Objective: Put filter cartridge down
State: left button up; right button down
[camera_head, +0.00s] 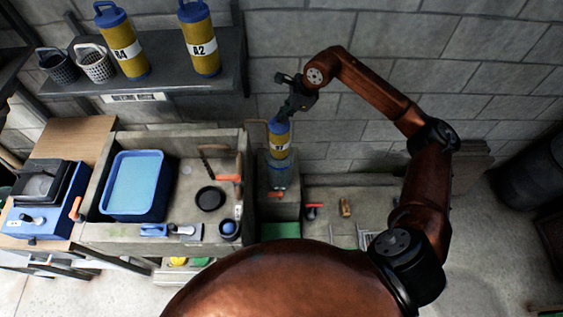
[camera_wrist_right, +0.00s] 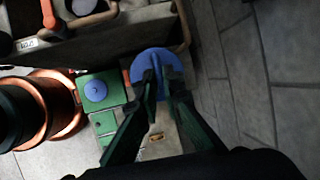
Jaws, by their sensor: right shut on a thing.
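The filter cartridge (camera_head: 279,141) is a yellow cylinder with a blue top and a white label band, upright beside the right end of the sink bench. My right gripper (camera_head: 284,113) is above it and shut on its top. In the right wrist view the blue cap (camera_wrist_right: 148,62) shows beyond and between my right fingertips (camera_wrist_right: 161,82). A grey block (camera_head: 279,205) stands below the cartridge. I cannot tell whether the cartridge touches anything below it. My left gripper is not in view.
Two similar cartridges, A4 (camera_head: 127,49) and A2 (camera_head: 200,44), stand on the wall shelf (camera_head: 175,83) beside two small baskets. The stone bench (camera_head: 185,151) holds a blue tub (camera_head: 137,184) and tools. A block wall (camera_head: 370,135) is close behind the gripper.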

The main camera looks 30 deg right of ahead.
aim_at(283, 152)
notch_tip(283, 152, down, 24)
jog(key=shift+r+b, duration=0.1)
jog(key=shift+b, duration=0.6)
jog(key=shift+f, duration=0.25)
jog(key=c, duration=2.5)
grip_release()
jog(key=shift+f, duration=0.1)
jog(key=o, duration=0.4)
jog(key=shift+r, duration=0.6)
jog(key=p+v, duration=0.1)
jog(key=v, duration=1)
jog(key=shift+s+r, duration=0.15)
jog(key=shift+s, duration=0.1)
jog(key=shift+d, duration=0.1)
